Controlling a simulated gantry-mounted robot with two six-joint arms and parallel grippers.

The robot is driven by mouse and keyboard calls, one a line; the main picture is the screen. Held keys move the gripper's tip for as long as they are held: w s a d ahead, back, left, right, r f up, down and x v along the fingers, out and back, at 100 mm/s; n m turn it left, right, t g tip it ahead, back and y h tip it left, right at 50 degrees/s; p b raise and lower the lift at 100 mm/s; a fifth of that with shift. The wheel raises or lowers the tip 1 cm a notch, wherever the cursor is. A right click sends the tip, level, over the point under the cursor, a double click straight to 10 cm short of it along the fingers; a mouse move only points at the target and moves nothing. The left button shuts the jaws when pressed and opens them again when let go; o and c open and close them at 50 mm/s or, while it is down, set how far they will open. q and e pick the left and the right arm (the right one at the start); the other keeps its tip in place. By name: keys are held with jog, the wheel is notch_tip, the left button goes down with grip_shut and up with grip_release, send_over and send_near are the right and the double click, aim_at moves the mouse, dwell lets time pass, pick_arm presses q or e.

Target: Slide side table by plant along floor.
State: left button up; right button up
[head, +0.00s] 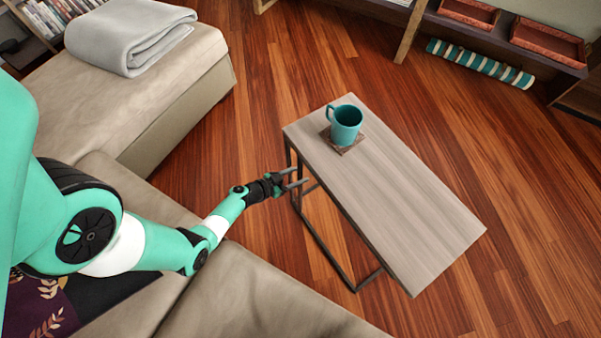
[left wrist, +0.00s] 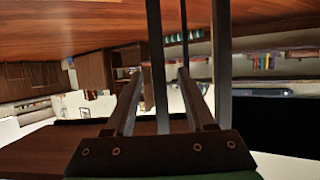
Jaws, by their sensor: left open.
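The side table (head: 405,215) stands on the wood floor, with a pale wood-grain rectangular top and a thin dark metal frame. My left gripper (head: 297,179) is at the table's left side, just below the top's edge, by the frame's upright legs. In the left wrist view its two fingers (left wrist: 160,76) are apart, and one dark frame bar (left wrist: 157,50) runs between them. Another bar (left wrist: 222,60) passes outside the right finger. I cannot tell whether a finger touches the frame. No plant shows clearly. My right gripper is out of view.
A teal mug (head: 345,125) stands on a brown coaster (head: 342,145) on the tabletop. A beige sofa (head: 255,290) and its chaise with a folded grey blanket (head: 125,35) lie left. A low shelf (head: 500,45) and striped roll (head: 480,64) are at the back. Floor (head: 545,210) right is clear.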

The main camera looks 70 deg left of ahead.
pick_arm(q)
jog(key=shift+x, duration=0.8)
grip_shut()
dwell(0.9)
